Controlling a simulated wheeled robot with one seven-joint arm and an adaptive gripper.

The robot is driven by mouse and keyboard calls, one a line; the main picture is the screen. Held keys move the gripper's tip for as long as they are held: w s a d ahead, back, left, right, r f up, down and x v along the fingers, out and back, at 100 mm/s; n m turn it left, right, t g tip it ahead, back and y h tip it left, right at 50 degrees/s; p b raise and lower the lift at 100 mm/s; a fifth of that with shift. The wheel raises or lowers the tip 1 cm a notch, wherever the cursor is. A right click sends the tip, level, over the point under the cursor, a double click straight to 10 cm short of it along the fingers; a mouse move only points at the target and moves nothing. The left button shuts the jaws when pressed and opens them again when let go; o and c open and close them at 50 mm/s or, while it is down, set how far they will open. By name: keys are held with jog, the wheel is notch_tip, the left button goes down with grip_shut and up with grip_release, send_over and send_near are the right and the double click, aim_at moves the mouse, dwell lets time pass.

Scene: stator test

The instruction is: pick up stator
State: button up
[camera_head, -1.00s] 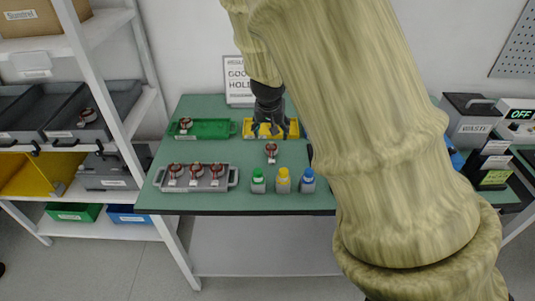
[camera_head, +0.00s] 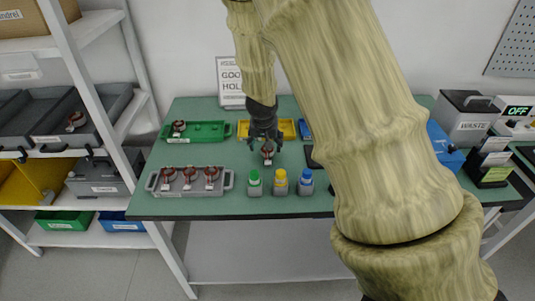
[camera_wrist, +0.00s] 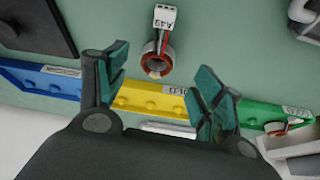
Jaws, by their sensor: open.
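A lone stator (camera_head: 267,154), a copper-and-grey ring with leads and a white tag, lies on the green table. In the wrist view the stator (camera_wrist: 157,62) shows with its tag reading A49. My gripper (camera_head: 264,146) is open above it. In the wrist view the spread teal-padded fingers of my gripper (camera_wrist: 163,75) appear on either side of it, with nothing between them touching it. How high my fingertips are above it I cannot tell. Three more stators (camera_head: 190,174) stand in a grey tray (camera_head: 158,188), and one (camera_head: 179,127) is in the green tray (camera_head: 208,131).
A yellow tray (camera_head: 288,129) lies behind my gripper, with a blue tray (camera_head: 304,129) to its right. A black flat item (camera_head: 313,155) lies to the right.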

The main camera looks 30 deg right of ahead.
aim_at(268, 155)
jog(key=shift+d+x, duration=0.2)
jog(key=shift+x, duration=2.3)
jog(key=c, duration=1.2)
jog(key=shift+c, duration=0.4)
jog(key=shift+r, duration=0.2)
